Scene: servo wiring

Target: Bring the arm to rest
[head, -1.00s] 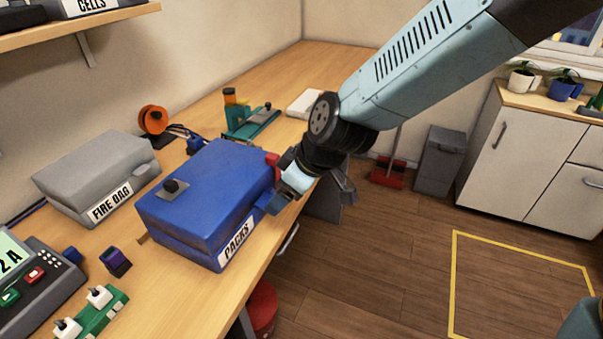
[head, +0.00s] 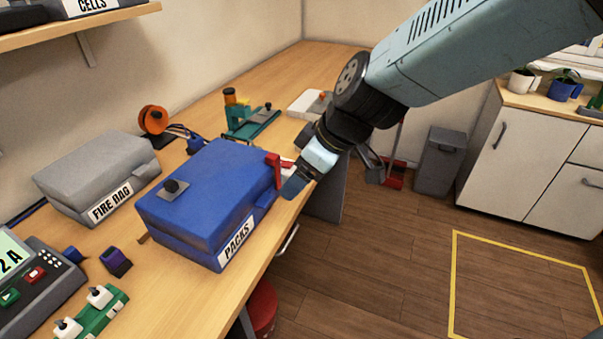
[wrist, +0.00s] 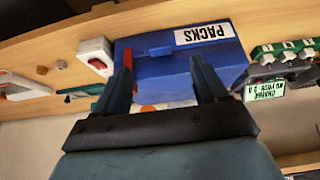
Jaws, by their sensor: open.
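My gripper (head: 290,188) is open and empty, just off the right end of the blue box labelled PACKS (head: 205,185). In the wrist view my gripper (wrist: 163,72) shows both fingers spread apart, with the blue box (wrist: 170,75) beyond them. The box lid looks shut. My arm reaches in from the upper right. I cannot tell whether a finger touches the box.
A teal tool (head: 250,122) and a white case (head: 308,103) lie farther back on the bench (head: 300,60). A grey bin (head: 440,160) stands on the floor. Floor right of the bench is largely clear.

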